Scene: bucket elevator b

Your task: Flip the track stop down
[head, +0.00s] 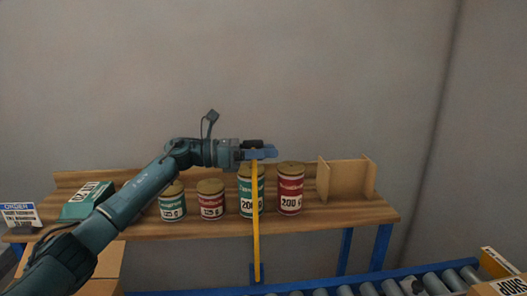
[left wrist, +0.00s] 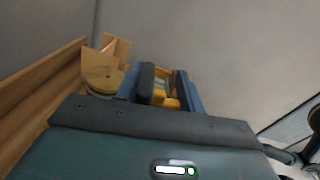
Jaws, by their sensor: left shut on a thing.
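The track stop appears to be the long, thin yellow bar (head: 257,225) that stands upright in the head view. My left gripper (head: 262,153) is shut on the top end of this bar. In the left wrist view, yellow (left wrist: 166,100) shows between the two dark finger pads of my left gripper (left wrist: 164,86). The very tip of the bar is partly hidden by the fingers. My right gripper is not in view.
Behind the bar, a wooden shelf (head: 150,229) holds green and red cans, a green box (head: 86,201) and a wooden divider (head: 345,180). A roller conveyor (head: 400,286) runs along the bottom, with a cardboard box (head: 500,287) at right. An order sign (head: 20,215) stands at left.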

